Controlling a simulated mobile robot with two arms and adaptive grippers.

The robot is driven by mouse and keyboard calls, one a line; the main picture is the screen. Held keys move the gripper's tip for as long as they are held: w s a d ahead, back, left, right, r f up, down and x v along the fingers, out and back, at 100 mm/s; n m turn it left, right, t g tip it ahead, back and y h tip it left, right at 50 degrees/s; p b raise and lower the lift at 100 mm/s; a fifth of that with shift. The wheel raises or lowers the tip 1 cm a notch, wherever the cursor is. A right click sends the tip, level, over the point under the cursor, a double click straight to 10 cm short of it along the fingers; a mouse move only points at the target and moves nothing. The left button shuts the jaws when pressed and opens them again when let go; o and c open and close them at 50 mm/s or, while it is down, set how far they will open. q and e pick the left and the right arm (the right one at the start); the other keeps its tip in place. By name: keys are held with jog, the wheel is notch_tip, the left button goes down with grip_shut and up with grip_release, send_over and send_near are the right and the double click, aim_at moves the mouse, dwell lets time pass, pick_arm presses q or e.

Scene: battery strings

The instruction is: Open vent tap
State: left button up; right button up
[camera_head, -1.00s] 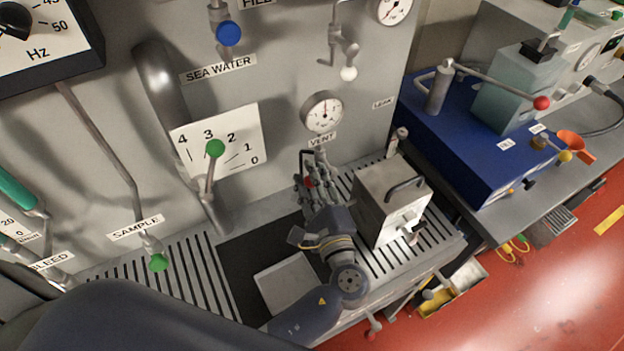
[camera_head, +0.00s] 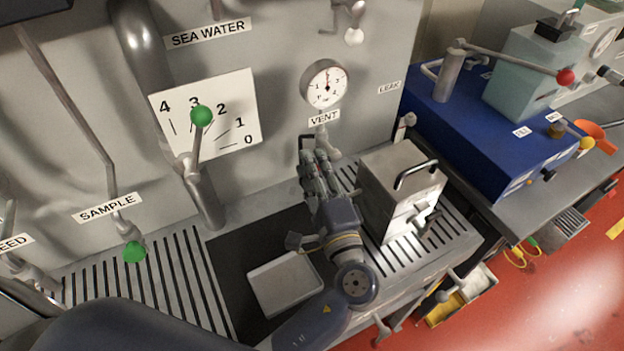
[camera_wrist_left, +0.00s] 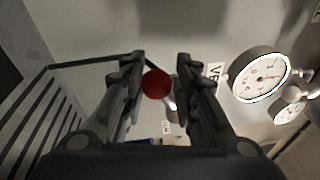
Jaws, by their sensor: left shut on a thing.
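The vent tap's red knob (camera_wrist_left: 156,84) shows between the two fingers of my left gripper in the left wrist view. My left gripper (camera_head: 314,168) is shut on this knob, below the VENT label (camera_head: 324,119) in the head view. There the fingers hide the knob. A short piece of grey vent pipe (camera_head: 321,138) shows between the label and the fingers. The VENT label also shows in the left wrist view (camera_wrist_left: 215,76), at an angle. My right gripper is not in view.
A round gauge (camera_head: 326,85) is on the wall just above the label. A grey metal box (camera_head: 395,190) with a handle stands close to the right of my left gripper. A white tray (camera_head: 284,284) lies in the dark recess to the left.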

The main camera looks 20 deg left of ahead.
pick_arm(q)
jog(key=shift+w+d+f+n+b, duration=0.1)
jog(key=shift+d+f+n+b, duration=0.15)
jog(key=shift+f+n+b, duration=0.6)
jog(key=shift+b, duration=0.85)
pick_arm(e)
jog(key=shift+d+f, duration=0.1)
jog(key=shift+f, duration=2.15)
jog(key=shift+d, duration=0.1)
pick_arm(q)
jog(key=o, duration=0.9)
jog(key=shift+o, duration=0.9)
jog(key=shift+w+d+r, duration=0.1)
jog(key=shift+r, duration=0.2)
